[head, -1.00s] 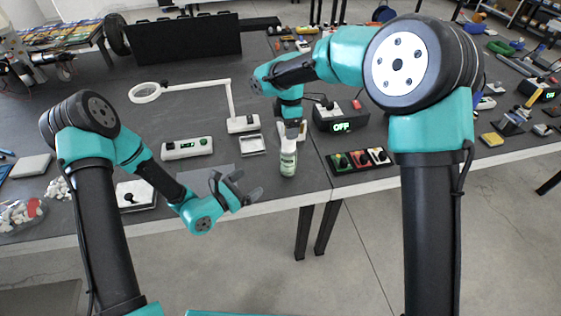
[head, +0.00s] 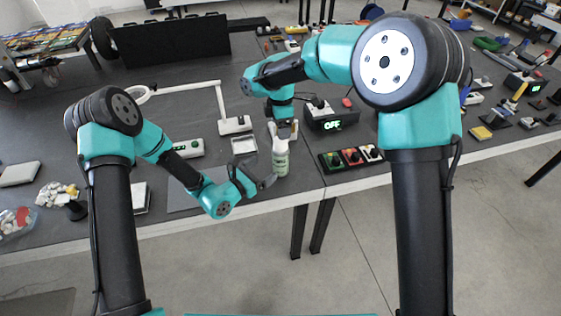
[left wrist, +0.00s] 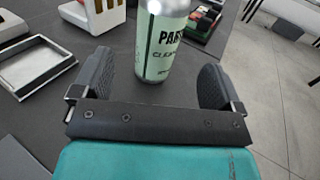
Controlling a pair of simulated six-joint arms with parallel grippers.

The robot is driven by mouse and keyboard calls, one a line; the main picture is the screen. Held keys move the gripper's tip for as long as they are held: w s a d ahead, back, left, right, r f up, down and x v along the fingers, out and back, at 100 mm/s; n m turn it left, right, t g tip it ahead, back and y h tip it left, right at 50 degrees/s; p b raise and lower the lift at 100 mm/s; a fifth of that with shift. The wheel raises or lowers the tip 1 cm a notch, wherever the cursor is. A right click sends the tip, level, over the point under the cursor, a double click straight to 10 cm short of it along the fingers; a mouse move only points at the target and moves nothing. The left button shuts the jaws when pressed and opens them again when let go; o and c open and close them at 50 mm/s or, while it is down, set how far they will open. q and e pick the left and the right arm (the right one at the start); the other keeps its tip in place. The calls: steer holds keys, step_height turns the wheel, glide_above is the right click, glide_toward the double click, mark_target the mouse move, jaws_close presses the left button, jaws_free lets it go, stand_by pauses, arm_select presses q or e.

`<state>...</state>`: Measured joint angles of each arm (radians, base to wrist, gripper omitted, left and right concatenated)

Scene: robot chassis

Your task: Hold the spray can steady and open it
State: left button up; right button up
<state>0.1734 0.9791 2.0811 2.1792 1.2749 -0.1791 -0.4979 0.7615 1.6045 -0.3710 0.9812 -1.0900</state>
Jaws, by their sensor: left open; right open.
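The spray can (head: 281,161) is pale green with dark lettering and stands upright on the table near its front edge. In the left wrist view the can (left wrist: 158,50) stands just beyond and between the fingers, its top cut off. My left gripper (head: 262,180) is open, low beside the can on its left and near side; its two dark fingers show in the left wrist view (left wrist: 155,85), with nothing between them at the tips' near part. My right gripper (head: 283,132) is open and points down at the top of the can, which it partly hides.
A small metal tray (head: 243,146) lies left of the can. A box reading "OFF" (head: 332,120) and a panel with coloured switches (head: 350,158) stand to the right. A magnifier lamp base (head: 235,125) stands behind. The table edge is close in front.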

mark_target(274, 161)
arm_select(q)
steer(key=x, duration=0.8)
steer(key=shift+w+d, duration=0.25)
steer(key=shift+d, duration=0.05)
steer(key=shift+c, duration=0.3)
steer(key=c, duration=1.3)
arm_select(e)
steer(key=shift+o, duration=0.7)
steer(key=shift+a+r+m, duration=0.2)
steer(key=shift+r+m, duration=0.95)
steer(key=shift+a+r+m, duration=0.2)
steer(key=shift+r+m, duration=0.9)
steer(key=shift+m, duration=0.05)
step_height(274, 161, down, 12)
